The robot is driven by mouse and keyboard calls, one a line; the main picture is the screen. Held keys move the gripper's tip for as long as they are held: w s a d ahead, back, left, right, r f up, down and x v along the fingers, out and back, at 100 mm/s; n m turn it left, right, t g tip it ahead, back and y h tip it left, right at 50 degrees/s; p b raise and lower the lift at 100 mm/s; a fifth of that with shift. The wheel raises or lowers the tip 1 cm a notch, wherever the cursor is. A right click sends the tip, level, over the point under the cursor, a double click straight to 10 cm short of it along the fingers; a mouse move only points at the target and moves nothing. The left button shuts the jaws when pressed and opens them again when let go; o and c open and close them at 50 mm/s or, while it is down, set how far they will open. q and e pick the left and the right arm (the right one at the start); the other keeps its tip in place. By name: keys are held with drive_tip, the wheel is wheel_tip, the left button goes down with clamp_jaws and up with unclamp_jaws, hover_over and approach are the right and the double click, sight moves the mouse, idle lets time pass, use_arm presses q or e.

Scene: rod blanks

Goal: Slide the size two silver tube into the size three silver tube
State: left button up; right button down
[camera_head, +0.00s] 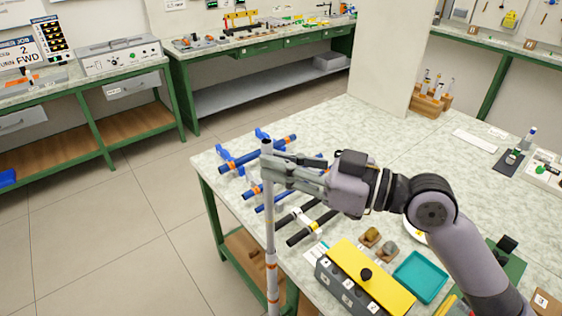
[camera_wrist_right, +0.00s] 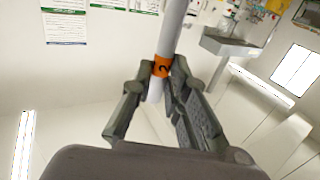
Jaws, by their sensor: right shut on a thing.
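My right gripper (camera_head: 268,167) is shut around a long silver tube (camera_head: 270,220) near its top end. The tube stands upright beside the table's left edge and runs out of the bottom of the head view. Two orange bands circle its lower part. In the right wrist view, the fingers (camera_wrist_right: 160,88) close on the silver tube (camera_wrist_right: 173,28) by an orange band marked 2. I cannot tell whether the lower banded stretch is a separate size three tube around the held one. My left gripper is not in view.
The pale table (camera_head: 390,150) carries blue rods (camera_head: 258,154) and black rods (camera_head: 312,228) at its left side. Open floor (camera_head: 110,230) lies to the left.

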wheel_tip(320, 180, down, 11)
drive_tip(key=b, duration=1)
idle(2.8)
drive_tip(key=c, duration=1.5)
unclamp_jaws()
drive_tip(key=v, duration=1.2)
